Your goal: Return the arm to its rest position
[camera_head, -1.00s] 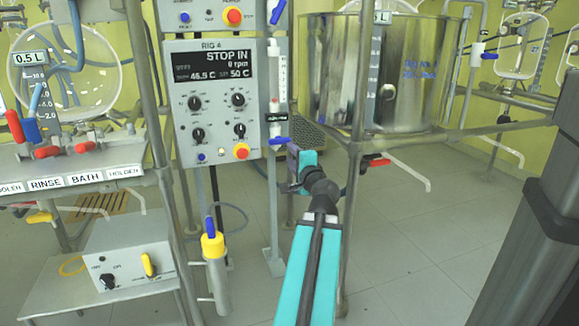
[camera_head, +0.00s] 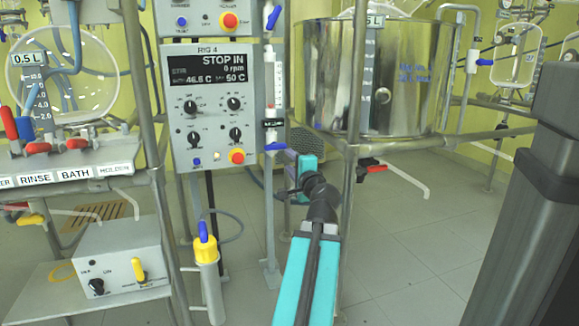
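My arm, with a teal link (camera_head: 308,275) and a black joint (camera_head: 319,197), reaches forward from the bottom middle of the head view. Its far teal part (camera_head: 307,166) is beside the upright steel post, to the right of the control panel's lower edge. The fingers of my gripper cannot be made out; they are hidden or too small to see. I see nothing held at the arm's far end.
The RIG 4 control panel (camera_head: 211,105) reads STOP IN and 0 rpm. A steel vessel (camera_head: 420,80) sits in a frame whose post (camera_head: 351,190) is close to my arm. A yellow-capped cylinder (camera_head: 207,275) and grey box (camera_head: 115,260) stand left. Open floor (camera_head: 410,240) lies right.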

